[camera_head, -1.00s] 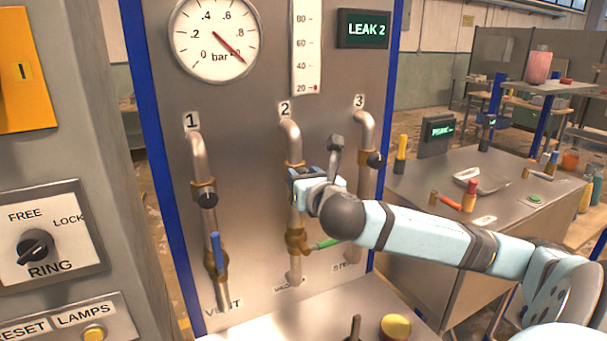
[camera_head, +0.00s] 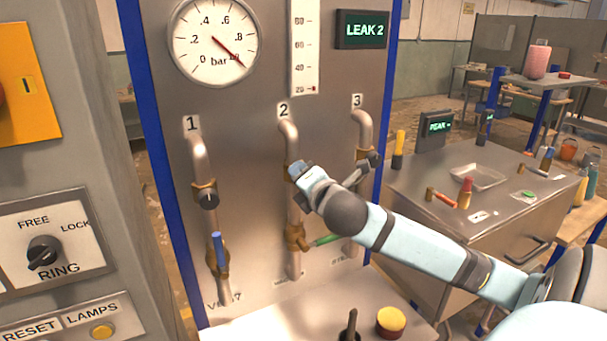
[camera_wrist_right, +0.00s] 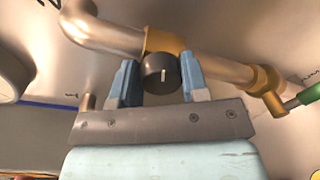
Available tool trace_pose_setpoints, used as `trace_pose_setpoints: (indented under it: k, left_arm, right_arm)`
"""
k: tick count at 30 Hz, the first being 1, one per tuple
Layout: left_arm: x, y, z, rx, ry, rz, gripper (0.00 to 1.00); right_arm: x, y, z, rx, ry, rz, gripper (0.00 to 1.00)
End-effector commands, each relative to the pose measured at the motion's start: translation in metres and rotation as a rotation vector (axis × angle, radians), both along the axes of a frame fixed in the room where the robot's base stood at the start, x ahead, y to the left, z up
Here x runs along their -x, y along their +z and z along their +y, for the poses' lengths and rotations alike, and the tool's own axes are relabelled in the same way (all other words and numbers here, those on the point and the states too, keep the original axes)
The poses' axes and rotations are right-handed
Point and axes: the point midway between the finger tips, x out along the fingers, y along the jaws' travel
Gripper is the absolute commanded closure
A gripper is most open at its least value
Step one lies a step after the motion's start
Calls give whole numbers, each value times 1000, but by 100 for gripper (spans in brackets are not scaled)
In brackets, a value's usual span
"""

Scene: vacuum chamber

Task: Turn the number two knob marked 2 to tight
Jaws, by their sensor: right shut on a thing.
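The pipe marked 2 (camera_head: 288,140) runs down the middle of the steel panel. Its black knob (camera_wrist_right: 161,74) with a white pointer line shows in the right wrist view, in front of a brass fitting (camera_wrist_right: 165,42). My right gripper (camera_wrist_right: 160,82) has its two blue fingers on either side of this knob, shut on it. In the head view the right gripper (camera_head: 300,172) is at pipe 2 and hides the knob. The display (camera_head: 362,29) reads LEAK 2. My left gripper is not in view.
Pipe 1 has a black knob (camera_head: 209,200) and a blue-handled valve (camera_head: 217,247). A green handle (camera_head: 326,239) sticks out low on pipe 2, below my gripper. Pipe 3 (camera_head: 363,130) stands close on the right. A yellow button (camera_head: 391,320) is on the ledge below.

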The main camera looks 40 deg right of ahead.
Motion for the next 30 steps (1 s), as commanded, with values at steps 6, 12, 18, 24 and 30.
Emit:
trace_pose_setpoints:
  k: [6,12,18,24,30]
  left_arm:
    - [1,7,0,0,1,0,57]
    - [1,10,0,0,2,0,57]
    - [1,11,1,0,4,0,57]
    - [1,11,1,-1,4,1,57]
    - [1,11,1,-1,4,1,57]
  right_arm:
    - [0,0,-1,-158,-1,-49,82]
    - [0,0,-1,-258,0,-82,82]
    - [0,0,-1,-313,-1,-100,82]
    - [0,0,-1,-332,0,-106,82]
    - [0,-1,-1,-333,1,-106,82]
